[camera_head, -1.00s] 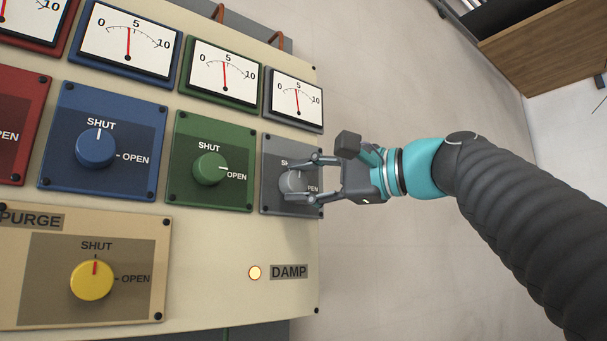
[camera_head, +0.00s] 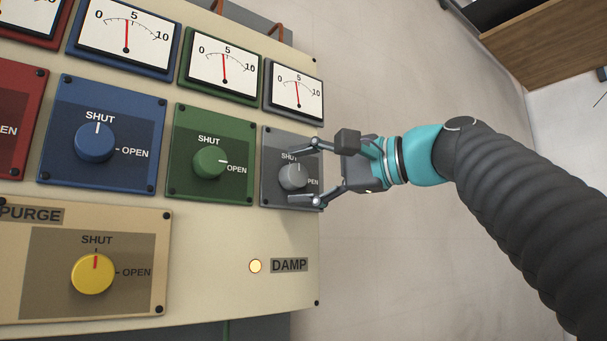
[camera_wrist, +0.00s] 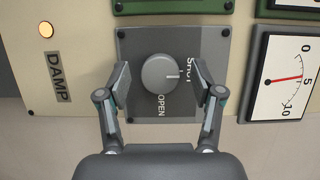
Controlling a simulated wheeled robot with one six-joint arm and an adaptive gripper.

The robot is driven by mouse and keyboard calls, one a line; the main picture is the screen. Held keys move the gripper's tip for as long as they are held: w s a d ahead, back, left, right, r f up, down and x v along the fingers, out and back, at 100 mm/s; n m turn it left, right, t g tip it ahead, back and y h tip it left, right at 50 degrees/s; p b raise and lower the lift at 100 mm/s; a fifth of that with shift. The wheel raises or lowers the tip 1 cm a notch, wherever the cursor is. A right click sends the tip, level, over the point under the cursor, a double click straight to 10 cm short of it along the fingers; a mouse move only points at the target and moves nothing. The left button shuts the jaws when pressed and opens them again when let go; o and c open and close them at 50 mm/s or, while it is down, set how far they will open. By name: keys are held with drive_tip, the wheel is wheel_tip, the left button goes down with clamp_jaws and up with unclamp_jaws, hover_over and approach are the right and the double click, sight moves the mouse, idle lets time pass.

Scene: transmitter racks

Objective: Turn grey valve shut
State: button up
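The grey valve knob (camera_head: 293,177) sits on its grey plate (camera_head: 270,190) at the right end of the panel. In the wrist view the knob (camera_wrist: 158,75) is round, and its white mark points right, towards the SHUT label; OPEN is below it. My gripper (camera_head: 296,174) is open around the knob. In the wrist view its two fingers (camera_wrist: 162,86) stand to the left and right of the knob, with a gap on each side. The fingers hide part of the plate and its lettering in the head view.
A green valve (camera_head: 209,162) and a blue valve (camera_head: 96,142) are to the left, with gauges above. A yellow PURGE knob (camera_head: 93,273) is lower left. A lit DAMP lamp (camera_head: 255,266) is below the grey plate.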

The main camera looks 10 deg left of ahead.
drive_tip(key=v, duration=1.2)
drive_tip(key=shift+r, duration=0.1)
idle(0.7)
